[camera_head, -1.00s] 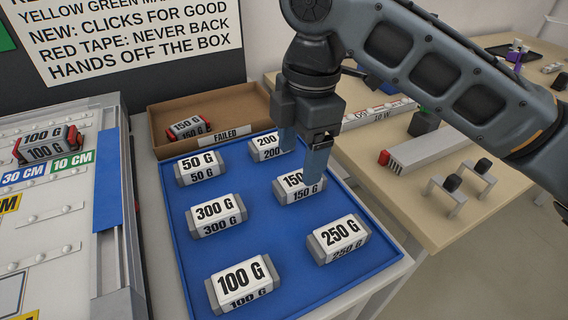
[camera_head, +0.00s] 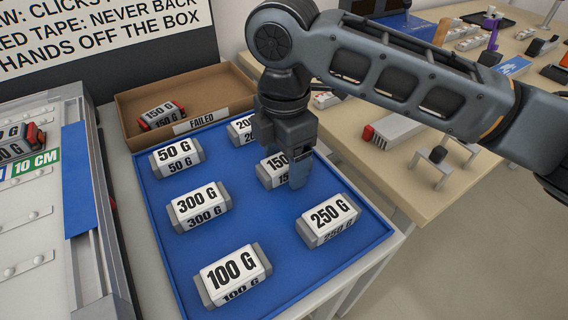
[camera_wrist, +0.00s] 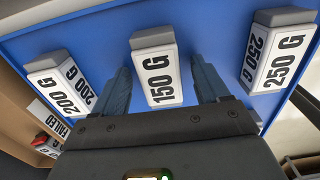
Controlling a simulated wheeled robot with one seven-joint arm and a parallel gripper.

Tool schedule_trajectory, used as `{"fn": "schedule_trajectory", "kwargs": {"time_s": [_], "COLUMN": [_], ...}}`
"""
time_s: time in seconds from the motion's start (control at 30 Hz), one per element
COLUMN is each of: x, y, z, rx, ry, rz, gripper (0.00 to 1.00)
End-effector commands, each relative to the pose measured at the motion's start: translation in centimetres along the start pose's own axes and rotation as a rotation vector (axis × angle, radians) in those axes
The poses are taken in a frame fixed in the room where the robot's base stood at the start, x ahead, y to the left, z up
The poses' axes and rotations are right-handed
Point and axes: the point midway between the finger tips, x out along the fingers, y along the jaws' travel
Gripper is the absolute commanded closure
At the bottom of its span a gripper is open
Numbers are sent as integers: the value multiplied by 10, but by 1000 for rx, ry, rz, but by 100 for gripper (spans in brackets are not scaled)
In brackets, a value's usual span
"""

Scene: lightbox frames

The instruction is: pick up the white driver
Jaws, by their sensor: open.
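Several white drivers with grey ends and black weight labels lie in a blue tray (camera_head: 176,270). The one marked 150 G (camera_head: 272,172) is at the tray's right side, partly covered by my gripper (camera_head: 284,166). In the wrist view my gripper (camera_wrist: 161,76) is open, with one finger on each side of the 150 G driver (camera_wrist: 157,75) and visible gaps between. Other white drivers are marked 50 G (camera_head: 177,157), 200 G (camera_head: 240,128), 300 G (camera_head: 198,206), 250 G (camera_head: 328,220) and 100 G (camera_head: 233,274).
A brown box labelled FAILED (camera_head: 128,101) behind the tray holds a red-ended 150 G driver (camera_head: 161,113). A light fixture board (camera_head: 60,210) stands left, with a red-ended driver (camera_head: 14,148). A wooden table (camera_head: 440,200) with parts is at right.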

Motion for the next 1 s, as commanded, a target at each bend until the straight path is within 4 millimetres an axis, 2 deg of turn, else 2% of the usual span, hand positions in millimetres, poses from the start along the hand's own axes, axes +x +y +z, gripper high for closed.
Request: {"fn": "schedule_trajectory", "kwargs": {"time_s": [0.17,0.8,1.0], "x": [0,0,-1], "y": [0,0,0], "z": [0,0,0], "rx": [0,0,0], "ry": [0,0,0], "rz": [0,0,0], "gripper": [26,86,86]}}
